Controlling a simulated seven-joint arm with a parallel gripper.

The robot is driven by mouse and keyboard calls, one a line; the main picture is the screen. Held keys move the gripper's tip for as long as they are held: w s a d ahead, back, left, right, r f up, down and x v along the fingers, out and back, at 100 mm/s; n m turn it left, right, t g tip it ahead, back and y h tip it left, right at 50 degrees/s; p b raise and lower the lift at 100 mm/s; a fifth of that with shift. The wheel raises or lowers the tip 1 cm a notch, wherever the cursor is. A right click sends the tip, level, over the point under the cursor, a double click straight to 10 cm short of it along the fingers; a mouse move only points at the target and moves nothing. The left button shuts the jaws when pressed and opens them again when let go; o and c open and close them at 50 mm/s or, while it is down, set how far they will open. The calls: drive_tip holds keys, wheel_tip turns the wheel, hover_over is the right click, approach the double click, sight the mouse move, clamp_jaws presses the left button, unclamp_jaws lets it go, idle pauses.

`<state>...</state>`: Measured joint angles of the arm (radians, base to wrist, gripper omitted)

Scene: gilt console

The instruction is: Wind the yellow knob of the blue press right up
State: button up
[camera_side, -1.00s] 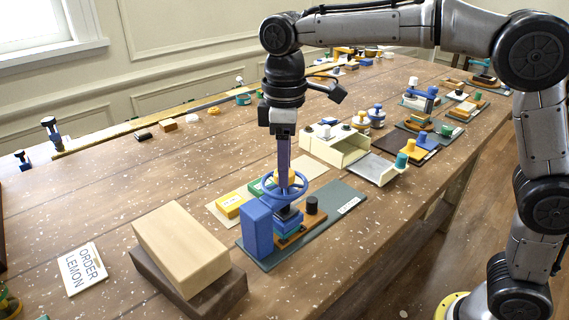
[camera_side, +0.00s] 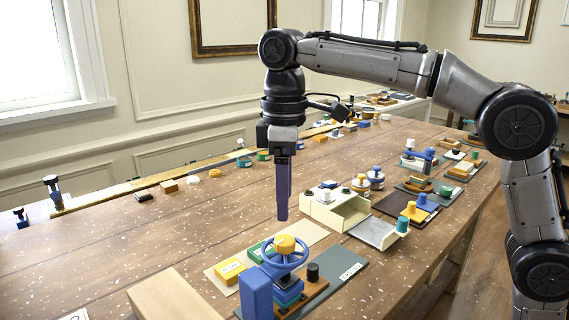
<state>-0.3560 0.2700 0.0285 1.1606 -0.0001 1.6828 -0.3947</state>
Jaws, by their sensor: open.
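The blue press (camera_side: 258,292) stands on a dark green board near the front of the table. Its blue handwheel (camera_side: 268,259) carries the yellow knob (camera_side: 285,244) on top. The wheel sits above blue blocks (camera_side: 288,289) on an orange-brown base. My gripper (camera_side: 283,217) points straight down above the knob, with a small gap between them. Its purple fingers are seen nearly edge-on, open, and nothing shows between them.
A black knob (camera_side: 313,271) stands right of the press. A yellow block (camera_side: 229,271) lies on a beige mat to the left, and a wooden block (camera_side: 172,298) is at front left. A cream box with an open drawer (camera_side: 349,216) stands behind right.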

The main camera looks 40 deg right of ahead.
drive_tip(key=shift+r, duration=2.85)
drive_tip(key=s+d+r+m+t, duration=0.2)
drive_tip(key=s+d+r+m, duration=0.1)
drive_tip(key=s+d, duration=0.95)
drive_tip(key=s+d+f+m+t, duration=0.1)
drive_tip(key=s+f, duration=0.4)
drive_tip(key=f, duration=0.5)
drive_tip(key=s+d+f+m+t, duration=0.1)
drive_tip(key=s+f+m, duration=0.3)
drive_tip(key=f, duration=0.6)
drive_tip(key=shift+s+m+t, duration=0.3)
drive_tip(key=shift+s+t, duration=0.25)
drive_tip(key=shift+t, duration=0.25)
